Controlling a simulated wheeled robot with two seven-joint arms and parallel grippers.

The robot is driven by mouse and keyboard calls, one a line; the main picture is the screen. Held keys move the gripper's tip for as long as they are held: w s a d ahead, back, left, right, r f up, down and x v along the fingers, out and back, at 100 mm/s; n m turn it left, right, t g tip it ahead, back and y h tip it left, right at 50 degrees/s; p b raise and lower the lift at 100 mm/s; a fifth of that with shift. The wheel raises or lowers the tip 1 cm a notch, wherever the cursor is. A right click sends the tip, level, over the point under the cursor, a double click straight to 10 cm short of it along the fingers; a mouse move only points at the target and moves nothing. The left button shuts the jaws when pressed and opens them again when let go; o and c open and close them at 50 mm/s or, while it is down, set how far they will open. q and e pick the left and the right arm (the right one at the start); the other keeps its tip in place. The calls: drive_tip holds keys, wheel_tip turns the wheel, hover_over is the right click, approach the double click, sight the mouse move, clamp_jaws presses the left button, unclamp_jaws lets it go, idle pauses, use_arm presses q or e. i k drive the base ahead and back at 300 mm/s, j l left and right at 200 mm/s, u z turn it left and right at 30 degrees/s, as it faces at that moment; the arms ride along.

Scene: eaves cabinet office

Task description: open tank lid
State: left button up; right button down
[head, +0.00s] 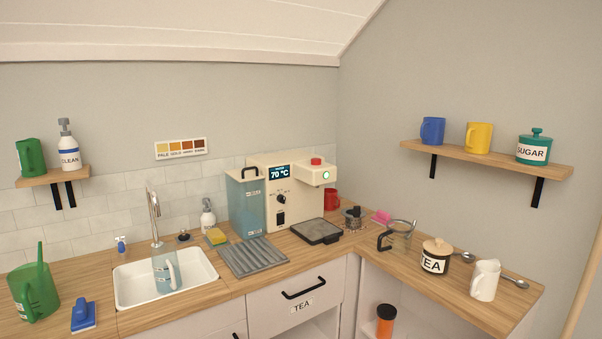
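The tank (247,205) is a translucent blue-grey box at the left side of a cream hot-water machine (290,194) on the counter. Its lid (244,173) is on top with a dark handle and looks shut, though it is small in the picture. The machine's display (281,172) reads 70 °C. Neither of my grippers is in the head view.
A ribbed drain mat (252,257) and a soap bottle (208,216) with a sponge (216,236) stand near the tank. The sink (135,290) holds a clear jug (166,270). A black tray (316,231) sits before the machine. A glass pot (399,236) stands right.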

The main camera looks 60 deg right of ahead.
sight(246, 174)
drive_tip(key=z, duration=1.55)
drive_tip(key=i+l, duration=0.1)
drive_tip(key=i, duration=0.3)
drive_tip(key=i+l+u, duration=0.2)
drive_tip(key=i+u, duration=0.25)
drive_tip(key=i+l+u, duration=0.45)
drive_tip(key=u, duration=0.25)
